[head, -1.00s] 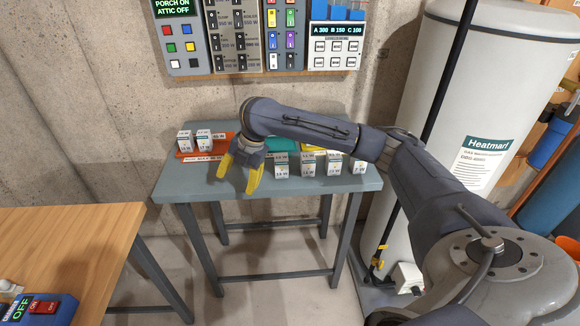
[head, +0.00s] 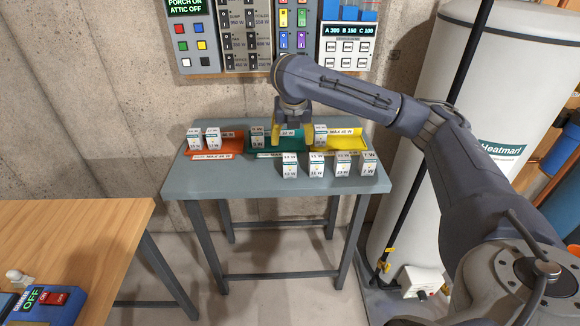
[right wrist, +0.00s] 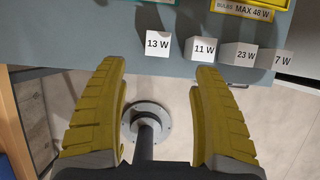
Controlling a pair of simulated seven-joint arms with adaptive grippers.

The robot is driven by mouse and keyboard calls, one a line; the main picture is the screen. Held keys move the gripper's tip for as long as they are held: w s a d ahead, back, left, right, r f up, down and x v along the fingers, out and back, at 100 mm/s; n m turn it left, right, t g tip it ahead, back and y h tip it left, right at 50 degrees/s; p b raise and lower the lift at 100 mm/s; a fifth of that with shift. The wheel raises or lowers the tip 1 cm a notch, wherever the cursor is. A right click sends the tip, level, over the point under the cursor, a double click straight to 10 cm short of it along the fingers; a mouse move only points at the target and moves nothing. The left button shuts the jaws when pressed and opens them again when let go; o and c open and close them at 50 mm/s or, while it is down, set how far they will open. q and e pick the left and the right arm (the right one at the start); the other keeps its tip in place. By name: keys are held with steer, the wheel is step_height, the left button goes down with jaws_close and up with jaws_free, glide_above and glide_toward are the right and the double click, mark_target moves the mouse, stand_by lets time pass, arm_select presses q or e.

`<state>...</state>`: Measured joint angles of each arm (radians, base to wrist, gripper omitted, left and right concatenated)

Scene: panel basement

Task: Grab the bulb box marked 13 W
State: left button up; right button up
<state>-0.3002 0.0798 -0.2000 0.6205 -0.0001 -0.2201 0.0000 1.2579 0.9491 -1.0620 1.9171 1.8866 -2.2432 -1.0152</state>
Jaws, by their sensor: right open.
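The bulb box marked 13 W (right wrist: 158,45) is small and white. In the right wrist view it lies just beyond my fingertips, in line with the gap between them. In the head view it appears to be the leftmost box of the front row (head: 289,167), though its print is too small to read surely there. My right gripper (right wrist: 158,68) is open and empty, its yellow fingers on either side of a clear gap. In the head view the right gripper (head: 291,134) hangs over the table near the green tray, partly hidden by its own wrist. My left gripper is out of view.
Boxes marked 11 W (right wrist: 203,49), 23 W (right wrist: 239,56) and 7 W (right wrist: 281,61) stand right of it. Red (head: 228,146), green (head: 266,151) and yellow (head: 354,141) trays holding boxes lie behind, on the grey table (head: 220,180). The table's front left is clear.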

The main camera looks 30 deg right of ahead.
mark_target(290, 158)
steer(key=x, duration=0.8)
steer(key=shift+a+x, duration=0.1)
steer(key=shift+x, duration=0.8)
steer(key=shift+a+x, duration=0.15)
steer(key=shift+x, duration=1.65)
steer(key=shift+s, duration=0.1)
steer(key=c, duration=1.3)
